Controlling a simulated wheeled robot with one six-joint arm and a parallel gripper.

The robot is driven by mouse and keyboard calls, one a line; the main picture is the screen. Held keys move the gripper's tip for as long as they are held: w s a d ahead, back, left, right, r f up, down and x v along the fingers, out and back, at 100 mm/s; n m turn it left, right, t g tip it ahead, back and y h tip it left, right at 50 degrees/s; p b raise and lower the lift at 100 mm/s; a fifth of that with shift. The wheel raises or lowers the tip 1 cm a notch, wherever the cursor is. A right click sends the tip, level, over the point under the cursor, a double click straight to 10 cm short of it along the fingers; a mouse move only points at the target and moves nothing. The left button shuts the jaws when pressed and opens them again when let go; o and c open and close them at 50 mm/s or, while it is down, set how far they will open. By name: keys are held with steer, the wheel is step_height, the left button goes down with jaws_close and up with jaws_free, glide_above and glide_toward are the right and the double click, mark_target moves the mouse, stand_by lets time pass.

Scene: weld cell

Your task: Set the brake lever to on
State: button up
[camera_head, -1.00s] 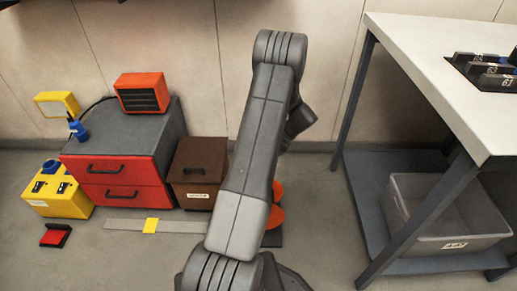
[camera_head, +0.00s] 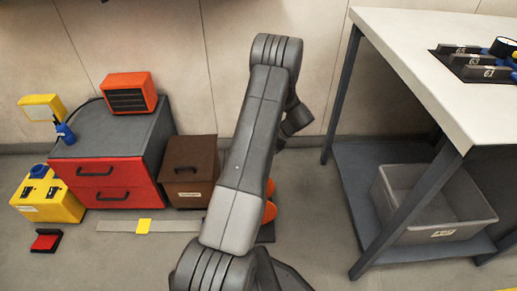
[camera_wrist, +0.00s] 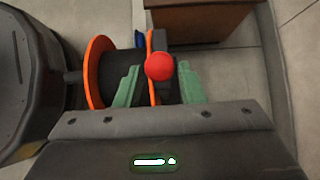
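A reel with orange flanges (camera_wrist: 97,72) and a dark drum shows in the wrist view. A round red knob (camera_wrist: 160,67), which looks like the end of the brake lever, stands in front of its right flange; the lever's shaft and its setting are hard to make out. My gripper (camera_wrist: 158,82) has two green fingers, spread apart, with the red knob appearing between them near their tips. I cannot tell whether they touch it. In the head view, the orange reel (camera_head: 270,212) is mostly hidden behind my arm, and my gripper is out of sight.
A brown box (camera_head: 189,170) and a red-fronted drawer cabinet (camera_head: 110,182) stand left of the reel. A yellow box (camera_head: 48,203) and a flat metal strip (camera_head: 175,226) lie further left. A workbench (camera_head: 425,40) with a grey bin (camera_head: 440,232) below stands right.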

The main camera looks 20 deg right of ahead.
steer(key=shift+o, duration=1.1)
steer(key=p+v, duration=0.3)
steer(key=v, duration=1)
steer(key=shift+d+r+p, duration=0.2)
steer(key=shift+d+p, duration=0.15)
steer(key=b+x, duration=0.3)
steer(key=x, duration=1.1)
steer(key=shift+a+r+b, duration=0.15)
steer(key=shift+r+b, duration=0.05)
steer(key=shift+b, duration=0.15)
